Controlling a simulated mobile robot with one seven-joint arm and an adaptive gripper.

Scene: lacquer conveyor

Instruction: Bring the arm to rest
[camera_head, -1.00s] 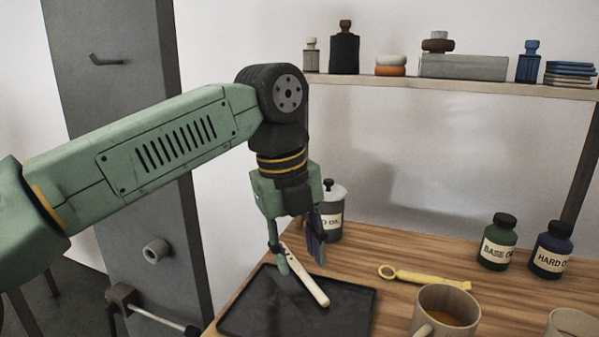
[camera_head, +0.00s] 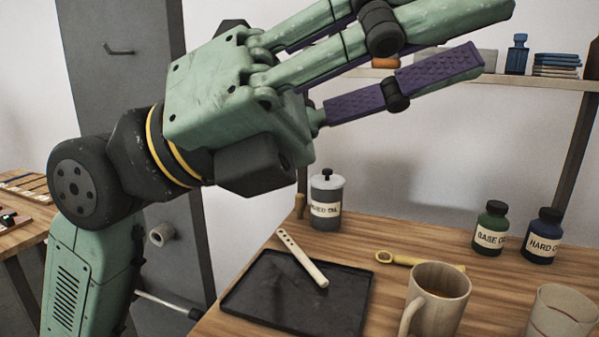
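My gripper (camera_head: 492,36) is raised high, close to the camera, with its fingers pointing up and to the right. The purple-padded fingers are spread apart with nothing between them, so it is open and empty. My arm (camera_head: 90,190) is folded at the left. A pale stick with holes (camera_head: 302,258) lies on the black tray (camera_head: 260,312), its far end reaching over the tray's back edge. The gripper is well above the stick and apart from it.
On the wooden table are a grey lidded jar (camera_head: 326,205), a yellow tool (camera_head: 400,259), a mug (camera_head: 437,300), a cup (camera_head: 562,315), a green bottle (camera_head: 490,232) and a blue bottle (camera_head: 543,238). A shelf (camera_head: 545,84) runs behind. Another table (camera_head: 22,236) stands at left.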

